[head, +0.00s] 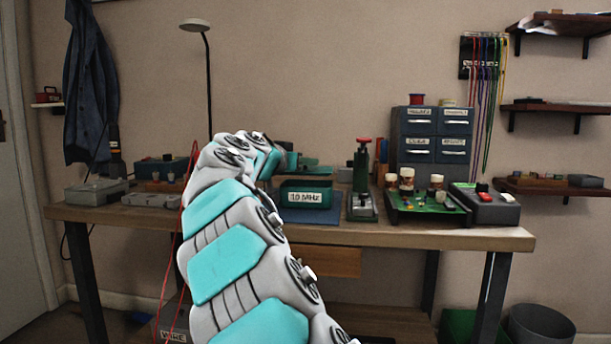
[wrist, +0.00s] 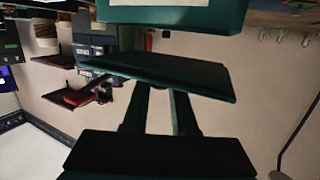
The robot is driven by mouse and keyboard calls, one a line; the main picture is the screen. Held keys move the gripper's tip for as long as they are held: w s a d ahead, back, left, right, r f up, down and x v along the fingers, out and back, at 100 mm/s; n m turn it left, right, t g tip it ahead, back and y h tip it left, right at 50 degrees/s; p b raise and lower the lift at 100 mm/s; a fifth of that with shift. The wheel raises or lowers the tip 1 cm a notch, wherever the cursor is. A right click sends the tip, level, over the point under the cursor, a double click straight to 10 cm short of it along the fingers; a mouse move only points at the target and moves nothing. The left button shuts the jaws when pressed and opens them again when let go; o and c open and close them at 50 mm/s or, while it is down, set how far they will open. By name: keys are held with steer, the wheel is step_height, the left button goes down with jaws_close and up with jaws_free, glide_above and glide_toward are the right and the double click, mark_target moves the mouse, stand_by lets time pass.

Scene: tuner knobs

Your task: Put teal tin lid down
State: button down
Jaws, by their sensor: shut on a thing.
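The teal tin lid (wrist: 165,75) is a flat dark-teal plate between the tips of my gripper (wrist: 160,98) in the wrist view. My gripper is shut on it. In the head view the lid (head: 312,171) appears as a thin teal strip just above and behind the teal tin, which is labelled 10 MHz (head: 290,186). The lid looks apart from the tin. My gripper (head: 287,160) shows there only in part, behind my arm. The tin (wrist: 225,14) also shows at the top edge of the upside-down wrist view.
The tin stands on a blue mat (head: 312,218) on the wooden bench (head: 440,233). A green press with a red knob (head: 362,190) stands close to its right. Beyond are a circuit board (head: 425,207) and a drawer cabinet (head: 433,140). Grey boxes (head: 97,192) stand at left.

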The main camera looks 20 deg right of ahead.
steer(key=shift+w+d, duration=0.6)
steer(key=shift+w, duration=0.15)
steer(key=shift+f+b, duration=0.35)
steer(key=shift+f, duration=1.25)
steer(key=shift+f, duration=0.1)
steer(key=c, duration=0.7)
jaws_free()
steer(key=shift+p, duration=0.35)
